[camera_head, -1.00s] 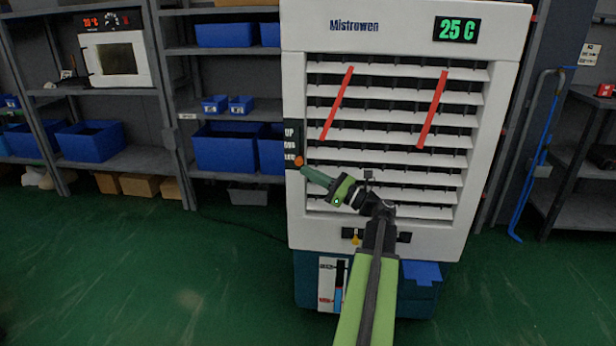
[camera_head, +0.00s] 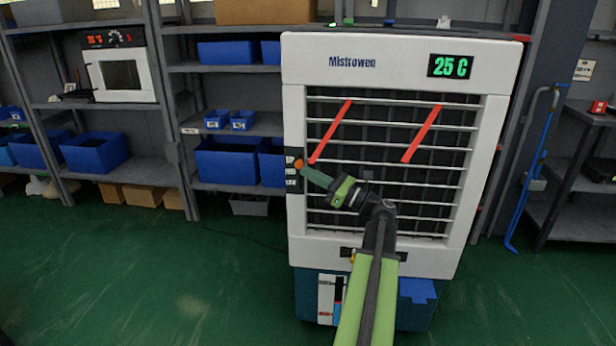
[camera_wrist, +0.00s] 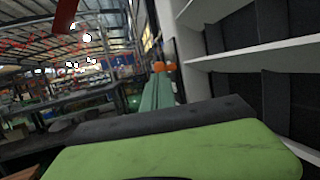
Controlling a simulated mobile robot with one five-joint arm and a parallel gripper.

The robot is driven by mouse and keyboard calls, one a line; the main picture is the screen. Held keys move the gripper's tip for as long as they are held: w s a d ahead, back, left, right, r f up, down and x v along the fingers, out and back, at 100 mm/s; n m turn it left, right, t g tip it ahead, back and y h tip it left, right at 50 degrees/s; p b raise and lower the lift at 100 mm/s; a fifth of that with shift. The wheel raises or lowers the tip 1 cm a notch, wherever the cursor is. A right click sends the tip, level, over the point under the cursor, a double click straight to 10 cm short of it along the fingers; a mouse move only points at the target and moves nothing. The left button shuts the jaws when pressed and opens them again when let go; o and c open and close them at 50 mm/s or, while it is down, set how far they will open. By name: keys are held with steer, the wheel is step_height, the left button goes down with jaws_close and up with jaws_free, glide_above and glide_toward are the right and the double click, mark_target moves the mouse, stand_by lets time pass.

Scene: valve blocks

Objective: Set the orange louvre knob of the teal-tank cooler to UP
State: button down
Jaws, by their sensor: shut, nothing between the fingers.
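The teal-tank cooler (camera_head: 400,258) is a white cabinet with a teal tank (camera_head: 310,292) at its base. Its orange louvre knob (camera_head: 298,163) is on a dark strip (camera_head: 291,185) on the left front edge, level with the top label, UP. My gripper (camera_head: 306,171) is shut and empty, its teal fingertips right at the knob's lower right; I cannot tell if they touch. The wrist view shows the knob (camera_wrist: 165,66) just beyond the fingers (camera_wrist: 158,92). The louvre slats (camera_head: 385,148) show as thin, nearly edge-on lines.
Two red ribbons (camera_head: 331,132) hang over the slats. A green 25 C display (camera_head: 450,67) is at the top right. Shelves with blue bins (camera_head: 225,163) stand to the left, a dark rack (camera_head: 570,160) to the right. The green floor (camera_head: 150,270) in front is clear.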

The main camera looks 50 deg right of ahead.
steer(key=f+b+v, duration=0.2)
steer(key=b+v, duration=0.4)
steer(key=v, duration=0.7)
steer(key=shift+w+f, duration=0.25)
steer(key=shift+w, duration=0.15)
steer(key=shift+a, duration=0.1)
